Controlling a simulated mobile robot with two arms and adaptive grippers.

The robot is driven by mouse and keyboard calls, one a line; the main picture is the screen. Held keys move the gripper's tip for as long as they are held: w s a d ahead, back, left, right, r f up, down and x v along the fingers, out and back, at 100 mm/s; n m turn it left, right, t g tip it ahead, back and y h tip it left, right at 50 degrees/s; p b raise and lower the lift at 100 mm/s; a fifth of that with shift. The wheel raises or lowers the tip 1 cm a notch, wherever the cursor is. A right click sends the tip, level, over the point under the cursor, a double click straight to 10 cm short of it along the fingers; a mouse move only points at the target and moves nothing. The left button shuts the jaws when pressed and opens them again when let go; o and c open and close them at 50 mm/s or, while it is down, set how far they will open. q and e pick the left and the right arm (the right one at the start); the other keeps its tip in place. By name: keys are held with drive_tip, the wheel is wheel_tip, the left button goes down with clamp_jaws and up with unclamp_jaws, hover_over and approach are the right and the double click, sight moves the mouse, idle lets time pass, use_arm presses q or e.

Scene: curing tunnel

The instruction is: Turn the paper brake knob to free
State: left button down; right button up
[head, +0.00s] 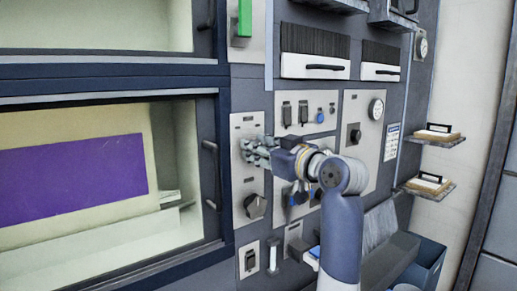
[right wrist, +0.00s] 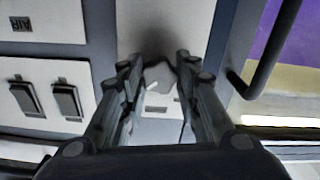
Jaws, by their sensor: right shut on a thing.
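My right gripper (head: 254,147) reaches in from the lower right to the upper part of a narrow grey panel (head: 247,180) beside the window. In the right wrist view its two fingers (right wrist: 158,80) are closed around a pale grey knob (right wrist: 160,76) on the panel. In the head view the gripper hides this knob. The label near it is too small to read, so its setting cannot be told. A second dark round knob (head: 255,206) sits lower on the same panel, untouched. My left gripper is not in view.
A dark door handle (head: 211,175) stands just left of the gripper, and also shows in the right wrist view (right wrist: 261,62). A panel with switches (head: 303,113) is to the right. Two small shelves (head: 432,138) and a blue bin (head: 428,262) are farther right.

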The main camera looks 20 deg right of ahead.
drive_tip(key=shift+n, duration=0.3)
drive_tip(key=shift+f+n+p, duration=0.2)
drive_tip(key=shift+n+p, duration=4.05)
drive_tip(key=shift+n, duration=4.45)
drive_tip(key=o, duration=1)
drive_tip(key=shift+c, duration=0.2)
drive_tip(key=shift+o, duration=0.5)
